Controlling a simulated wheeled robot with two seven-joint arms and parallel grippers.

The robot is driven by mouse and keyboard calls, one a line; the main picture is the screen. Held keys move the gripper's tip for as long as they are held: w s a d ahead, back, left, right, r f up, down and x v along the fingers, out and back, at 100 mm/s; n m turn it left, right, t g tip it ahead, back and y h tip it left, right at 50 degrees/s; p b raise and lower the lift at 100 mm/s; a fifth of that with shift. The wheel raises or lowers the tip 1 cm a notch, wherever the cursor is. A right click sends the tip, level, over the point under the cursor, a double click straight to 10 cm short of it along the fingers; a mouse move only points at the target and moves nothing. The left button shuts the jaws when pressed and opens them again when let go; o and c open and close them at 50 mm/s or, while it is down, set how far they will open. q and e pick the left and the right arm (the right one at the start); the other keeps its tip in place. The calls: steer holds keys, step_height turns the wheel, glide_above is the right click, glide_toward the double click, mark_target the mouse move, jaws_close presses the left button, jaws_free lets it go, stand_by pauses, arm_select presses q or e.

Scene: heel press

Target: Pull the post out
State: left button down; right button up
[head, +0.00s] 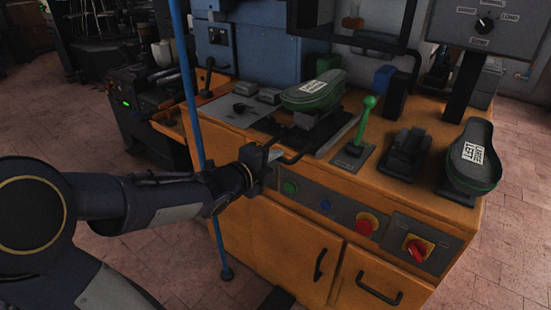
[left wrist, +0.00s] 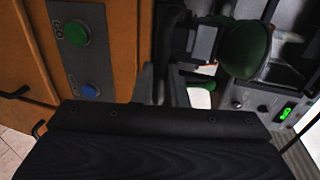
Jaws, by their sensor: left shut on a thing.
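The post (head: 312,133) is a dark slide-like piece on the orange bench top, with a green-and-grey shoe (head: 313,90) resting on it. A thin dark bar handle (head: 304,154) runs from it over the bench's front edge. My left gripper (head: 268,163) is at that front edge, shut on the handle. In the left wrist view the fingers (left wrist: 163,88) are against dark metal, and the shoe's green heel (left wrist: 243,45) shows beyond them. The exact grip is partly hidden by the gripper. My right gripper is not in view.
The orange bench (head: 270,228) has a green button, blue button, red knob and red switch below my gripper. A green lever (head: 362,118) stands right of the post. Another shoe (head: 474,157) is at the right. A blue pole (head: 190,95) stands close behind my left forearm.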

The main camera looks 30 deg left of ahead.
arm_select(q)
steer(key=shift+s+f, duration=0.1)
steer(key=shift+f, duration=0.05)
steer(key=c, duration=1.5)
jaws_free()
steer(key=shift+s, duration=0.15)
steer(key=shift+o, duration=0.2)
steer(key=p+v, duration=0.2)
steer(key=v, duration=0.5)
steer(key=shift+s, duration=0.4)
steer(key=shift+r, duration=0.25)
